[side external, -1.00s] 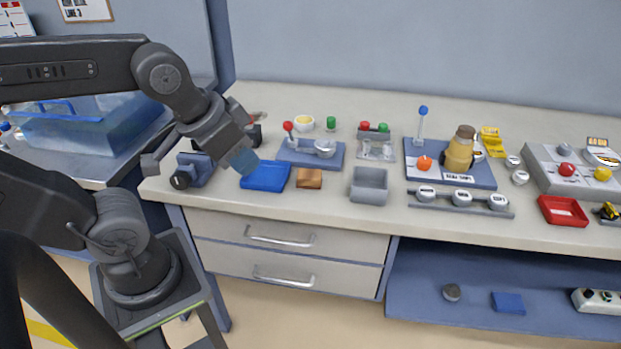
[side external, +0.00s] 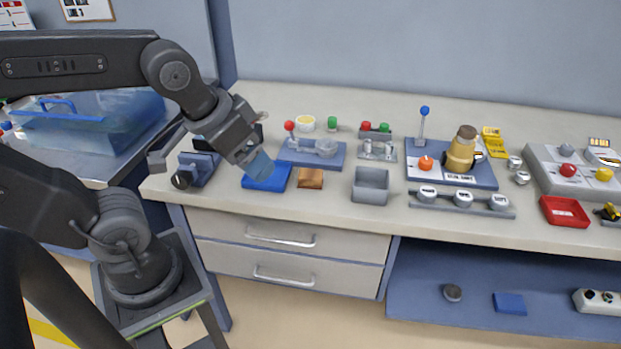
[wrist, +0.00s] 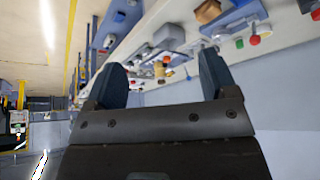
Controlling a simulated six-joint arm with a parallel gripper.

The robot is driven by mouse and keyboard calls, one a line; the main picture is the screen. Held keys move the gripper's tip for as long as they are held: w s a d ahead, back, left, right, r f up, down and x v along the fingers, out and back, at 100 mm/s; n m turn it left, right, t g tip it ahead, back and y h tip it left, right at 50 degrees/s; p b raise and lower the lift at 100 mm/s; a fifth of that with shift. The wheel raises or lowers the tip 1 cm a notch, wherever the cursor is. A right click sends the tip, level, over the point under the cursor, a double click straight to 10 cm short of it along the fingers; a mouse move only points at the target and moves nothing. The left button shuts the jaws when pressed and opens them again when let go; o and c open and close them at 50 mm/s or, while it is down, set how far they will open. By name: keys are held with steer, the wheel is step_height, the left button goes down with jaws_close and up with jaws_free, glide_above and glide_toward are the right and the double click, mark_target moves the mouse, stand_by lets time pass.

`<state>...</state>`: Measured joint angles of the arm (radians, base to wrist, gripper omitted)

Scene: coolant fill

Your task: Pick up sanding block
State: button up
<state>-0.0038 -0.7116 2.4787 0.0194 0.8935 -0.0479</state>
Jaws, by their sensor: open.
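The sanding block appears to be the small brown block (side external: 310,179) lying flat on the bench, just right of a blue mat or tray (side external: 267,180). A brown block also shows at the top edge of the wrist view (wrist: 207,11). My gripper (side external: 259,167) is above the blue mat, left of the brown block and apart from it. In the wrist view my gripper's two fingers (wrist: 162,78) are spread wide with nothing held between them.
A grey open bin (side external: 370,188) stands right of the block. Behind it is a blue plate with a red-knobbed lever (side external: 312,154). A dark vise-like fixture (side external: 194,170) sits at the left. Bare bench lies along the front edge. Drawers (side external: 290,255) are below.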

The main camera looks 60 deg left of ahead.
steer(key=w+a+f+n+g+y, duration=0.1)
steer(key=w+a+f+n, duration=0.2)
steer(key=w, duration=0.4)
steer(key=n+g+y, duration=0.2)
steer(key=n, duration=0.4)
glide_toward(311, 173)
steer(key=shift+n, duration=0.3)
steer(key=x, duration=0.4)
steer(key=shift+d+f, duration=0.2)
steer(key=shift+f, duration=0.1)
steer(key=shift+a+x, duration=0.15)
steer(key=shift+x, duration=1.35)
steer(key=shift+a+x, duration=0.1)
steer(key=shift+x, duration=1.35)
steer(key=c, duration=0.7)
steer(key=shift+r, duration=0.15)
